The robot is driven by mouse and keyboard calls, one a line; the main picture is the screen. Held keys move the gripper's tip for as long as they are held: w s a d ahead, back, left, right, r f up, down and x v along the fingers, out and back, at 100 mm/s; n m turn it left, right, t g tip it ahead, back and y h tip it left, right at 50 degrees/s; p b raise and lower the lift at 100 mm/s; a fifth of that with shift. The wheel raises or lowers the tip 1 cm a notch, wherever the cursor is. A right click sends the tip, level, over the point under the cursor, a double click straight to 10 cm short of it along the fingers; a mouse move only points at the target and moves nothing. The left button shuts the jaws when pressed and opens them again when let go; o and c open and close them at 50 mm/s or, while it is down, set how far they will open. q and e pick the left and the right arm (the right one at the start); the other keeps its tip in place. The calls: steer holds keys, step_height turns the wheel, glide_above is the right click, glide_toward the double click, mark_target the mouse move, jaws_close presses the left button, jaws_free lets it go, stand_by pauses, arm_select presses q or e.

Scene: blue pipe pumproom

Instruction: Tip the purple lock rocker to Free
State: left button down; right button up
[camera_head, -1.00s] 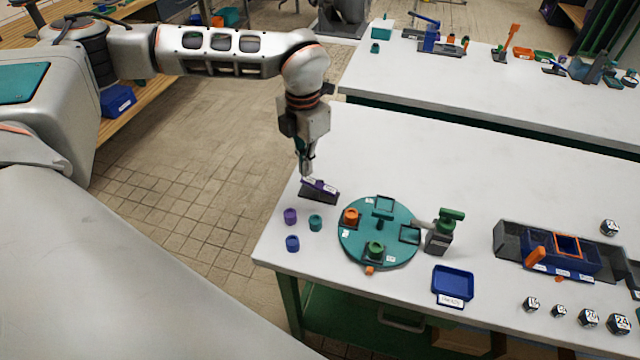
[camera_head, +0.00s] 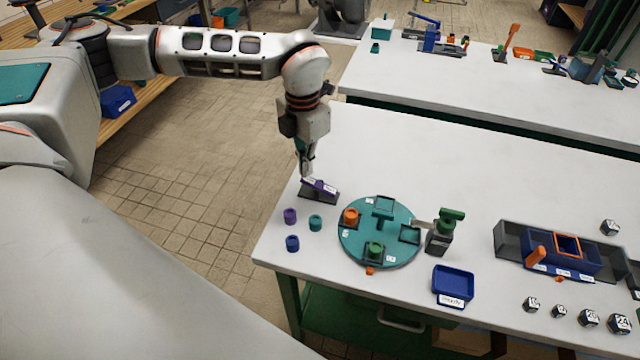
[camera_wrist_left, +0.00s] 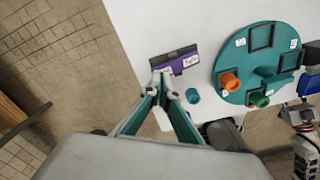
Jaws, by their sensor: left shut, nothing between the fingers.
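The purple lock rocker (camera_head: 322,187) sits on a dark base at the left edge of the white table, with white labels too small to read. It also shows in the wrist view (camera_wrist_left: 184,61), near the top centre. My left gripper (camera_head: 306,178) points down, shut and empty, with its fingertips at the rocker's left end. In the wrist view the fingertips (camera_wrist_left: 165,70) overlap the rocker's left part, by one white label. I cannot tell whether they touch it. The fingertips partly hide that end.
A teal turntable (camera_head: 345,247) with orange and green pieces lies right of the rocker. Purple (camera_head: 290,216), teal (camera_head: 315,223) and blue (camera_head: 292,243) cylinders stand in front. A green-handled device (camera_head: 440,238) and a blue tray (camera_head: 453,281) are further right. The table behind the rocker is clear.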

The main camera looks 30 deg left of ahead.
arm_select(q)
steer(key=shift+f+b, duration=0.7)
steer(key=shift+f, duration=1.1)
stand_by(0.4)
steer(key=shift+r+p, duration=0.45)
steer(key=shift+p, duration=0.15)
step_height(320, 180, up, 6)
steer(key=p, duration=0.4)
steer(key=shift+f, duration=0.2)
steer(key=shift+r+p, duration=0.65)
steer(key=shift+p, duration=0.05)
steer(key=shift+r+p, duration=0.35)
steer(key=shift+r, duration=0.1)
